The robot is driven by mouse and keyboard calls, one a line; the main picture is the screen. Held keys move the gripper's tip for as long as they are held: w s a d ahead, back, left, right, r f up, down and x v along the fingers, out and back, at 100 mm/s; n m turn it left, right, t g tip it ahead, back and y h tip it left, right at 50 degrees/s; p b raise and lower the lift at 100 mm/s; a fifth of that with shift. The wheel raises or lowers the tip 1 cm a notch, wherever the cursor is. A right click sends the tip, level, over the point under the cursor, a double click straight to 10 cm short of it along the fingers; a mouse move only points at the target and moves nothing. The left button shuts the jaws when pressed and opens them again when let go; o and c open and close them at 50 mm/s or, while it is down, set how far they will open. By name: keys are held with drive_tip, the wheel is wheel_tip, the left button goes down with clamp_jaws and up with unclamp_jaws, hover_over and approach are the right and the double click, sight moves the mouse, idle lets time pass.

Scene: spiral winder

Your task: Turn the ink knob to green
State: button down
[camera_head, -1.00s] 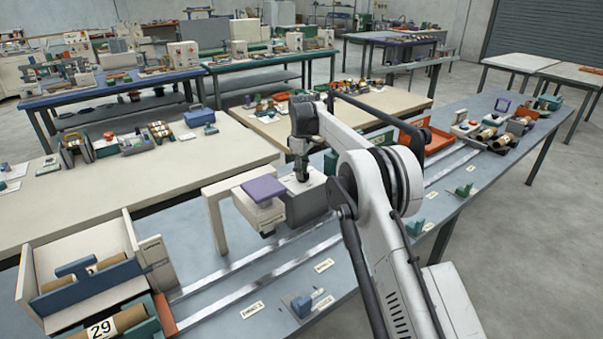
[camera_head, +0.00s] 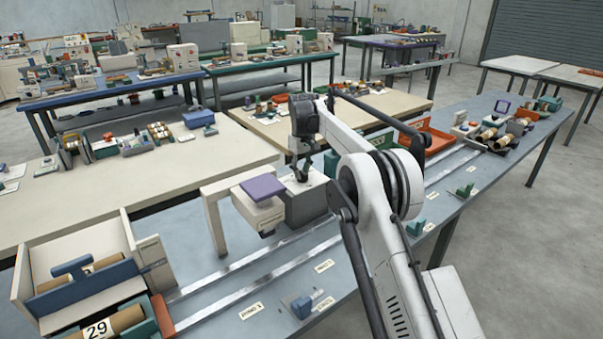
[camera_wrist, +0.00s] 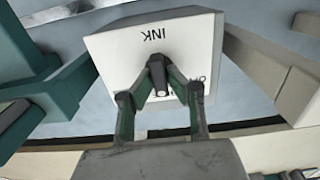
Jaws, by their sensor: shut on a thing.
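The ink box (camera_wrist: 120,60) has a pale top plate printed "INK", which appears upside down in the wrist view. A dark knob with a light grey end (camera_wrist: 160,84) stands on that plate. My gripper (camera_wrist: 159,72) is shut on the knob, with a green-sided finger on each side. The fingers partly cover the knob and the smaller print beside it, so I cannot read which colour it points to. In the head view the grey ink box (camera_head: 309,206) stands on the blue-grey bench, with my gripper (camera_head: 303,174) reaching down onto its top.
A pale stand with a purple pad (camera_head: 264,188) is just left of the ink box. Metal rails (camera_head: 255,262) run along the bench in front. An orange tray (camera_head: 430,138) lies to the right, and a pale bin with rolls (camera_head: 85,265) at the left end.

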sight(302, 171)
idle(0.3)
drive_tip(key=c, duration=1.7)
unclamp_jaws()
wheel_tip(302, 171, up, 12)
